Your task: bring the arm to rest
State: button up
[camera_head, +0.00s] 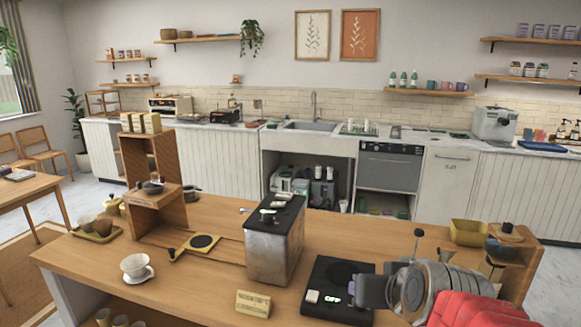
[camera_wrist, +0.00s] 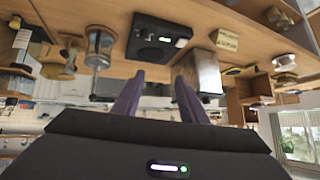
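That view is upside down. The fingers point toward the counter's edge, with a black scale (camera_wrist: 155,38) and a metal box (camera_wrist: 205,75) beyond them. The scale (camera_head: 338,288) lies just left of my arm in the head view.
The black-topped metal box (camera_head: 272,250) stands left of the scale. A small sign (camera_head: 253,303) and a white cup (camera_head: 136,265) on a saucer are further left. A wooden shelf unit (camera_head: 150,185) stands at the back left. A yellow bin (camera_head: 468,232) sits behind my arm.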

jog(key=s+f+g, duration=0.2)
jog(key=s, duration=0.5)
jog(key=s+f+g, duration=0.2)
jog(key=s+f, duration=0.1)
jog(key=s, duration=0.5)
jog(key=shift+d+f+n+h, duration=0.15)
jog(key=shift+f+n+h, duration=0.1)
jog(key=shift+n+h, duration=0.15)
